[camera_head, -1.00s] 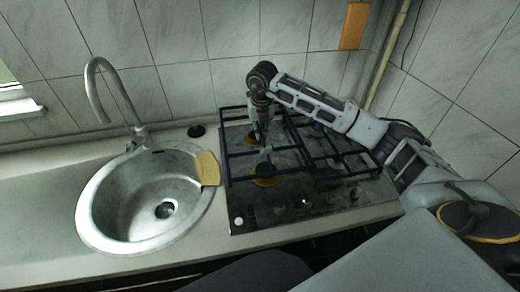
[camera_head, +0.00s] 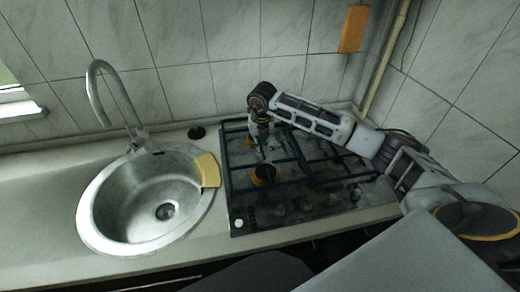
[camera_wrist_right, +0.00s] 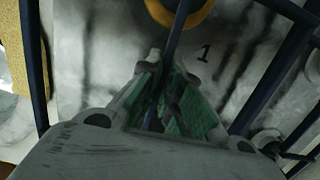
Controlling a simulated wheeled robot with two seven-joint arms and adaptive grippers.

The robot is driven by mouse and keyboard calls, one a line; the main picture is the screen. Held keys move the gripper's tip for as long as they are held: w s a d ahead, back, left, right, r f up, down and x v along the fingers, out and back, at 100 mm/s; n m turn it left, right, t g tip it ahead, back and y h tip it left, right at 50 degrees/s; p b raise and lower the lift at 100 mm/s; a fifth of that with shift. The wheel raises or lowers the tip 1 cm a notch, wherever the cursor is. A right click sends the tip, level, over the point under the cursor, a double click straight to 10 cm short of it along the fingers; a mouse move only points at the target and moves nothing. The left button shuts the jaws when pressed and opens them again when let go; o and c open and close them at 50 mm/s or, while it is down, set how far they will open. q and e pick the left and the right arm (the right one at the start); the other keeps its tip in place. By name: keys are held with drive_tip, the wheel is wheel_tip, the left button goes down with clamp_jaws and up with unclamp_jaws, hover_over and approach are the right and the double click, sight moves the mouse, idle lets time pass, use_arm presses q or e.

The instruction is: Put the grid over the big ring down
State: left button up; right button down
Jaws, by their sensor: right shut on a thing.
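The dark blue grid (camera_head: 226,160) lies low over the left part of the black hob (camera_head: 300,208); I cannot tell whether all its feet touch. My right gripper (camera_head: 267,147) points down and is shut on a bar of the grid. In the right wrist view, the bar (camera_wrist_right: 177,38) runs between the green-padded fingers (camera_wrist_right: 165,105). A yellow ring (camera_head: 264,175) shows under the grid at the front, and another (camera_head: 249,141) behind, partly hidden by my gripper. A yellow ring also shows at the top of the right wrist view (camera_wrist_right: 197,14).
A round steel sink (camera_head: 125,205) with a tall tap (camera_head: 100,95) is on the left. A yellow sponge-like pad (camera_head: 208,170) lies on its rim beside the hob. A second dark grid (camera_head: 345,165) is on the hob's right. Tiled walls stand close behind.

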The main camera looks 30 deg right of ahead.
drive_tip(key=shift+f, duration=1.35)
drive_tip(key=c, duration=2)
unclamp_jaws()
drive_tip(key=shift+f, duration=0.2)
drive_tip(key=o, duration=0.4)
drive_tip(key=shift+r, duration=0.1)
